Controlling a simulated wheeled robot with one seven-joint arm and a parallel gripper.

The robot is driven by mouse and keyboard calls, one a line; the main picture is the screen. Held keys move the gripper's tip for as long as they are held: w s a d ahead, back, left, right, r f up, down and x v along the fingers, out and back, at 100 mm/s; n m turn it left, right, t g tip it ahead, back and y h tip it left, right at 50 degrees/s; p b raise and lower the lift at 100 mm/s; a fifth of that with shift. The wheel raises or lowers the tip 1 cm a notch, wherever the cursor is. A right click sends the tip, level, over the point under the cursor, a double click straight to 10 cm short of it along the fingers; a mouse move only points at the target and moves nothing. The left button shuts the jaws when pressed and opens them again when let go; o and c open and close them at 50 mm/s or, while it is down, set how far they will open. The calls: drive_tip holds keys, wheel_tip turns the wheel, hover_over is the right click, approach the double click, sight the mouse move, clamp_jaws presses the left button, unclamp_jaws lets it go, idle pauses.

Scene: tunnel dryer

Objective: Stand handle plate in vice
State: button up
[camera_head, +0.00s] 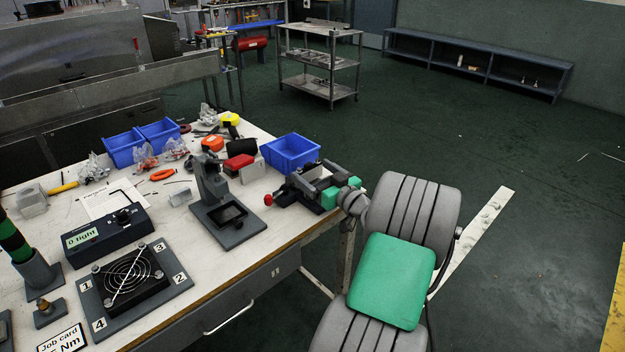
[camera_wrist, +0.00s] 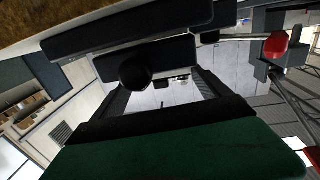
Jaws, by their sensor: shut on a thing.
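The grey vice (camera_head: 292,190) with a red handle knob (camera_head: 268,199) stands at the right end of the workbench in the head view. My gripper (camera_head: 327,180) is at the vice's right side, low over the bench corner. In the wrist view, the red knob (camera_wrist: 275,46) shows at upper right. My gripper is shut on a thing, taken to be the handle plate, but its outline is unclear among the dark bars. A round black knob (camera_wrist: 135,73) shows near the middle. Contact between the plate and the vice jaws cannot be told.
Left of the vice stands a grey press-like stand (camera_head: 225,215); behind it is a blue bin (camera_head: 290,153). A fan fixture (camera_head: 135,282), a display box (camera_head: 105,238) and loose tools crowd the bench (camera_head: 215,295). Open floor lies to the right.

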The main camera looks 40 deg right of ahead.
drive_tip(key=shift+d+f, duration=0.1)
drive_tip(key=shift+f, duration=0.6)
drive_tip(key=shift+f+b, duration=0.3)
drive_tip(key=shift+b, duration=0.2)
drive_tip(key=shift+f, duration=0.1)
